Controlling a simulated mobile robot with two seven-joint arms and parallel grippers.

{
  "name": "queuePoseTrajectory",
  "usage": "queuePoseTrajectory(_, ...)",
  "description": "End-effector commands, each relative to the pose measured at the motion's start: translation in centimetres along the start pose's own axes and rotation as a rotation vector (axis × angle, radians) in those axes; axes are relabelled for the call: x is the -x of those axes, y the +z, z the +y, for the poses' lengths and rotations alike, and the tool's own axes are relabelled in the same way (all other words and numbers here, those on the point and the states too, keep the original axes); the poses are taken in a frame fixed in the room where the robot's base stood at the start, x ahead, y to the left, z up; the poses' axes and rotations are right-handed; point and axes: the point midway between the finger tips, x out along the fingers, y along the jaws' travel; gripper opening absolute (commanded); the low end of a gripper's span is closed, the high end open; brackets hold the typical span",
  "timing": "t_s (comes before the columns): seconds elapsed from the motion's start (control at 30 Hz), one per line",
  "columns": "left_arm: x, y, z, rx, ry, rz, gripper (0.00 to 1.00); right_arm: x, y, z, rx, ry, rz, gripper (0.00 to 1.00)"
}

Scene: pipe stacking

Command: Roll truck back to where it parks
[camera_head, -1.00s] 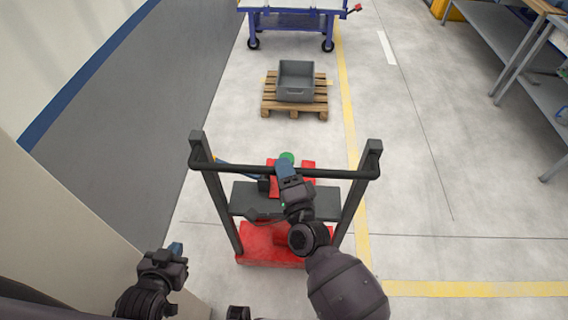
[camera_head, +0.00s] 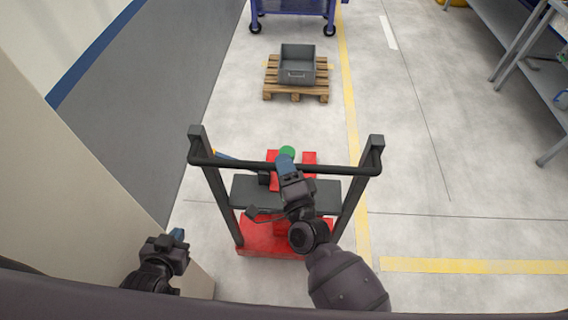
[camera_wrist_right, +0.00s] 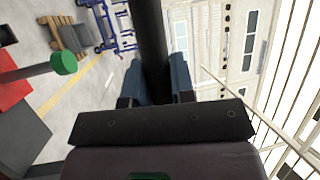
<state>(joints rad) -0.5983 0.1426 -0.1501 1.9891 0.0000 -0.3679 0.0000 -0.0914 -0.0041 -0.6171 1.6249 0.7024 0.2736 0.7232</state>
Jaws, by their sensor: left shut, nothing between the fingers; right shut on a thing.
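The truck has a red base (camera_head: 260,238), two dark uprights and a black handle bar (camera_head: 230,164) across the top. It stands upright on the floor in front of me in the head view. My right gripper (camera_head: 286,168) is shut on the handle bar near its middle. In the right wrist view the dark bar (camera_wrist_right: 152,40) runs between its blue fingers (camera_wrist_right: 158,82). A green knob (camera_head: 287,151) and red parts show just beyond the bar. My left gripper (camera_head: 178,236) is shut and empty, left of the truck and apart from it.
A wooden pallet (camera_head: 283,90) with a grey bin (camera_head: 297,66) lies ahead, with a blue cart (camera_head: 292,8) behind it. A beige wall (camera_head: 90,190) is close on the left. Yellow floor lines (camera_head: 470,266) and a grey workbench (camera_head: 520,75) are right.

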Motion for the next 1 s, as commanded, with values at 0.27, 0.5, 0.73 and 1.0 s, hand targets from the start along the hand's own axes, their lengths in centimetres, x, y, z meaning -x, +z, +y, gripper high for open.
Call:
queuePoseTrajectory(0.27,-0.1,-0.1,0.0,0.0,0.0,0.002,0.0,0.2,0.1,0.2,-0.001,0.005,-0.001,0.48)
queuePoseTrajectory(0.5,0.1,0.2,0.0,0.001,-0.001,-0.004,0.0,0.2,0.1,0.1,-0.001,0.003,-0.001,0.48)
queuePoseTrajectory(0.73,0.1,0.6,0.0,0.001,-0.001,-0.008,0.0,2.0,0.1,0.3,0.0,0.004,0.0,0.48)
queuePoseTrajectory(1.0,-0.2,1.2,0.1,0.001,-0.001,-0.01,0.0,7.0,0.1,0.3,0.0,0.006,-0.001,0.48)
